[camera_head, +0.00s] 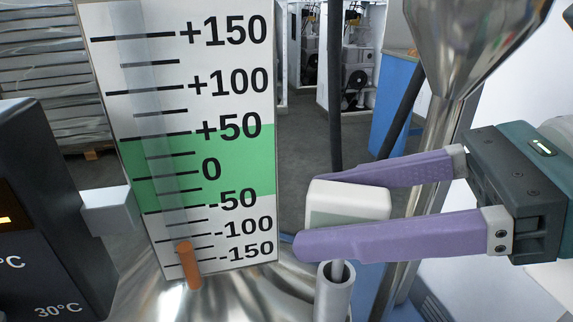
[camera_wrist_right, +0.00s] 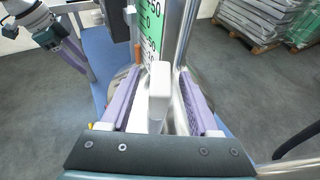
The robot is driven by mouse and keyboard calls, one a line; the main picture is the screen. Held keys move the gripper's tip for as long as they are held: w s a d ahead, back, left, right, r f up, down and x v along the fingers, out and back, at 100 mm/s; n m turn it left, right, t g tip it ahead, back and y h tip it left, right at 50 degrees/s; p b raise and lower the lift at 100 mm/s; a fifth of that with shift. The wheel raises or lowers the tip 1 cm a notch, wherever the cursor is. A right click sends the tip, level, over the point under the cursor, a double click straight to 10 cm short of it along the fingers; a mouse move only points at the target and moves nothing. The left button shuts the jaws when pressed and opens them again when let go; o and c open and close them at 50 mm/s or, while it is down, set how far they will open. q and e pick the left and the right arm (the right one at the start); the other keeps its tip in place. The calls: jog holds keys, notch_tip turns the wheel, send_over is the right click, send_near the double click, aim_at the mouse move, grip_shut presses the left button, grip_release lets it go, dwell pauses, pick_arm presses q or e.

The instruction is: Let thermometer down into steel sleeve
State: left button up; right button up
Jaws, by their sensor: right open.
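The thermometer's white head (camera_head: 350,200) is between the two purple fingers of my right gripper (camera_head: 298,220), which is open around it. In the right wrist view the white head (camera_wrist_right: 158,80) stands between the fingers with gaps on both sides. The steel sleeve (camera_head: 335,300) is an upright tube below the near finger. A thin grey rod, seemingly the thermometer's stem, shows in its mouth; the part between rod and head is hidden by the near finger. My left gripper (camera_wrist_right: 72,48) appears small at the upper left of the right wrist view, its jaws unclear.
A tall scale board (camera_head: 225,160) with a green band and an orange bar (camera_head: 188,266) stands left of the sleeve. A dark display box (camera_head: 45,220) is at the far left. A steel funnel (camera_head: 470,45) hangs at the upper right. Shiny metal surfaces lie below.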

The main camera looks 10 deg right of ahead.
jog(key=v, duration=0.8)
jog(key=shift+s+d, duration=0.1)
jog(key=shift+d, duration=0.15)
jog(key=shift+s+d+r, duration=0.3)
jog(key=shift+d, duration=0.3)
